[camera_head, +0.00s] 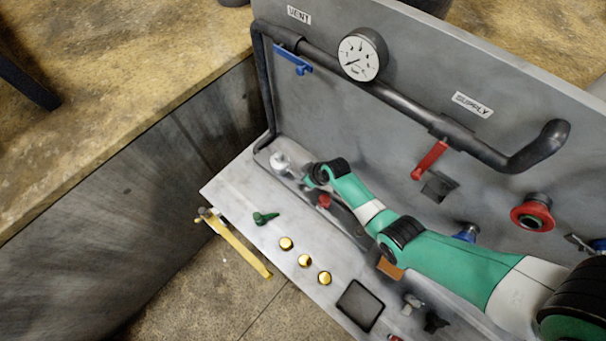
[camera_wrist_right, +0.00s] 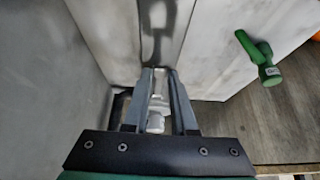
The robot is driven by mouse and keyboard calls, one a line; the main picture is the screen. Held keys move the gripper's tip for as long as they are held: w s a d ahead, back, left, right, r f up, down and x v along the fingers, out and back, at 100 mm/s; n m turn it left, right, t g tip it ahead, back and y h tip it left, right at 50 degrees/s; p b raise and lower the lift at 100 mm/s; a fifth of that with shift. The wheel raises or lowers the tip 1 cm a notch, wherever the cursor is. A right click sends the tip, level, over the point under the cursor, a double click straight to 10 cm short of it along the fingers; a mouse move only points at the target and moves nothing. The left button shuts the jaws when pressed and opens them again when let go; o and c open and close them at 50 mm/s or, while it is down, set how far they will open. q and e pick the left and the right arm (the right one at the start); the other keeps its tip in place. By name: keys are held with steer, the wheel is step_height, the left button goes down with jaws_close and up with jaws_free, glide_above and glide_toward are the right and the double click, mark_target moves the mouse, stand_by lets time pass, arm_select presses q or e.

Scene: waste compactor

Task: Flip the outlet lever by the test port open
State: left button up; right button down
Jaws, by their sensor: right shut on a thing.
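My right arm reaches in from the lower right in the head view, its gripper (camera_head: 299,178) low at the back left corner of the grey shelf (camera_head: 232,188). In the right wrist view the gripper (camera_wrist_right: 160,88) is shut on a small silvery metal part (camera_wrist_right: 157,103), between the fingers. I cannot tell for sure whether this part is the outlet lever. A round pale metal fitting (camera_head: 280,161) stands just beyond the fingertips at the foot of the black pipe. The fingers and wrist hide part of this spot. My left gripper is in neither view.
A green handle (camera_head: 265,218) lies nearby on the shelf, with several brass knobs (camera_head: 286,243) along the front. A yellow bar (camera_head: 235,244) sticks out past the edge. The upright panel (camera_head: 330,115) carries a gauge (camera_head: 362,54), blue lever (camera_head: 293,59) and red lever (camera_head: 429,160).

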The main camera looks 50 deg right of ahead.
steer(key=shift+w+r+g+p, duration=0.15)
steer(key=shift+r+g+p, duration=0.2)
steer(key=shift+g, duration=0.15)
steer(key=c, duration=0.7)
jaws_free()
